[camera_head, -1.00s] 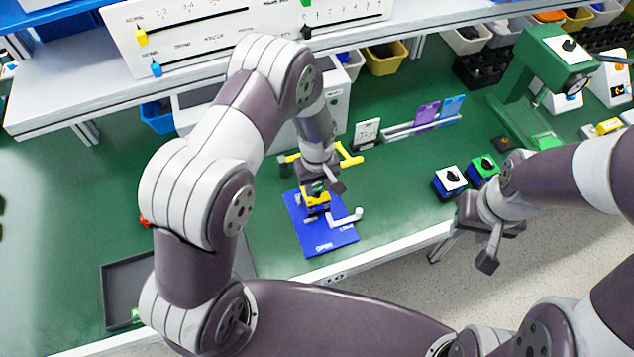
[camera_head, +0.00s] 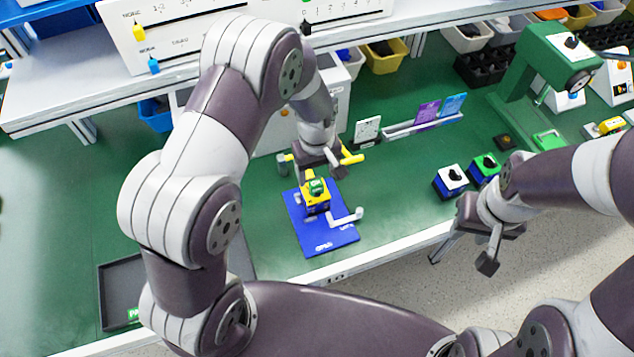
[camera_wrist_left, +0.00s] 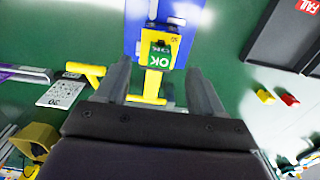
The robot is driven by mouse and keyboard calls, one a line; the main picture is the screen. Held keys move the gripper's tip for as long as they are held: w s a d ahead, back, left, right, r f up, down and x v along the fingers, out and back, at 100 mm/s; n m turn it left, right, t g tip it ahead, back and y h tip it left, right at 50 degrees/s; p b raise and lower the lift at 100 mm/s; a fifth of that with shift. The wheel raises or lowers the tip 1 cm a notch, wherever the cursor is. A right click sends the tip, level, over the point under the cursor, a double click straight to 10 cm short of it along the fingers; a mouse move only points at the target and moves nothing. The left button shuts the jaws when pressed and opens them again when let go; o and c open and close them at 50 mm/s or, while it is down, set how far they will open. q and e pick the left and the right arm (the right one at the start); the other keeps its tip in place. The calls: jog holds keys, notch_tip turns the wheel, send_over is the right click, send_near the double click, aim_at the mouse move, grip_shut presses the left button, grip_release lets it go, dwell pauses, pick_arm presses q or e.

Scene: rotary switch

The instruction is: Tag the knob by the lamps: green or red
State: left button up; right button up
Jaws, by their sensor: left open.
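A yellow block (camera_head: 316,204) stands on a blue board (camera_head: 330,239) with a white lever (camera_head: 347,218). A green tag (camera_head: 317,187) lies on top of the block. In the left wrist view the tag (camera_wrist_left: 160,56) reads OK, on the yellow block (camera_wrist_left: 168,42). My left gripper (camera_wrist_left: 160,80) is open and empty, its fingers on either side of the view below the tag, apart from it. In the head view it is just above and behind the block. My right gripper (camera_head: 488,245) hangs at the table's front right. I see no lit lamps.
A grey tray (camera_head: 115,285) at the left holds a green tag (camera_head: 133,314); a red FAIL tag (camera_wrist_left: 308,5) shows in the wrist view. A yellow T-shaped handle (camera_head: 350,158) stands behind the board. Two switch boxes (camera_head: 450,182) are to the right.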

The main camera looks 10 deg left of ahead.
pick_arm(q)
notch_tip(320, 180, up, 7)
jog(key=shift+b, duration=0.35)
notch_tip(320, 180, up, 9)
jog(key=p, duration=0.9)
send_over(317, 185)
jog(key=shift+b, duration=0.4)
jog(key=shift+w, duration=0.1)
jog(key=s+a+f+m+b, duration=0.1)
jog(key=s+a+m+b, duration=0.2)
jog(key=s, duration=0.3)
jog(key=s+a+f+m+t+b, duration=0.1)
jog(key=s+a+m+b, duration=0.2)
jog(key=s, duration=0.4)
jog(key=shift+f+m, duration=0.4)
jog(key=shift+m, duration=0.2)
